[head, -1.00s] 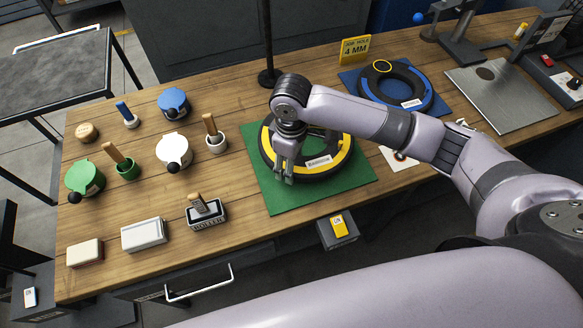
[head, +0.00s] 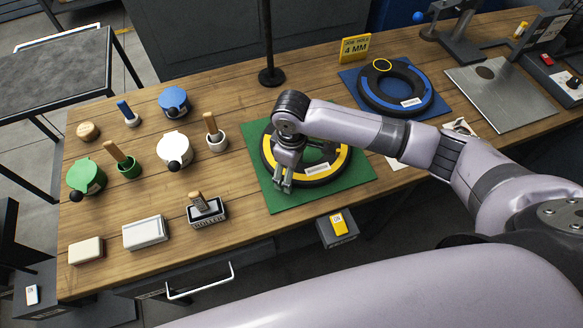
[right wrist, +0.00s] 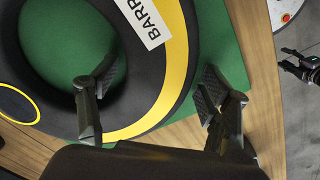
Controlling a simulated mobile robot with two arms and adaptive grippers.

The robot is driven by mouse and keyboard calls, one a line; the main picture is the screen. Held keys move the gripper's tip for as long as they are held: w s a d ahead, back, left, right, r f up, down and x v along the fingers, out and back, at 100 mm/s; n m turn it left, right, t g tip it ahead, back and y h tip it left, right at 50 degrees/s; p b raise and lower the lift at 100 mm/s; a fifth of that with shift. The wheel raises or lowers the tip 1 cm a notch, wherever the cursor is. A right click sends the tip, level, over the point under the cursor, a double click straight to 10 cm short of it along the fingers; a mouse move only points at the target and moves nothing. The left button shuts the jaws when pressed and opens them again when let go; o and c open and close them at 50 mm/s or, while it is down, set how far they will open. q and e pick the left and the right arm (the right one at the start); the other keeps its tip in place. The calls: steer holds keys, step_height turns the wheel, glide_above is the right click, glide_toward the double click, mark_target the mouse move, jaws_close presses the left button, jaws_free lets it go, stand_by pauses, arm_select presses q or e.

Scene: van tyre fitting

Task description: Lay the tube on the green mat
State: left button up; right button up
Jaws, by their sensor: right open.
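The tube (head: 341,160) is a black ring with a yellow band and a white label. It lies flat on the green mat (head: 277,202), and my right arm hides part of it. My right gripper (head: 283,187) is at the tube's near left side. In the right wrist view the right gripper (right wrist: 155,105) is open, one finger over the tube's inner side and the other beyond its outer edge over the mat. The tube (right wrist: 150,75) shows between the fingers. A dark gripper, seemingly my left (right wrist: 304,70), is partly in view at the right edge, its jaws unclear.
A blue-banded tube (head: 421,103) lies on a blue mat (head: 350,80) behind my right arm. Pots, brushes, blocks and a roller (head: 206,210) stand to the left. A black post (head: 267,40) rises behind the green mat. A yellow sign (head: 355,48) stands at the back.

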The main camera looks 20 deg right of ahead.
step_height(320, 180, up, 12)
steer(key=b, duration=0.2)
steer(key=shift+r, duration=0.2)
stand_by(0.3)
steer(key=shift+a, duration=0.1)
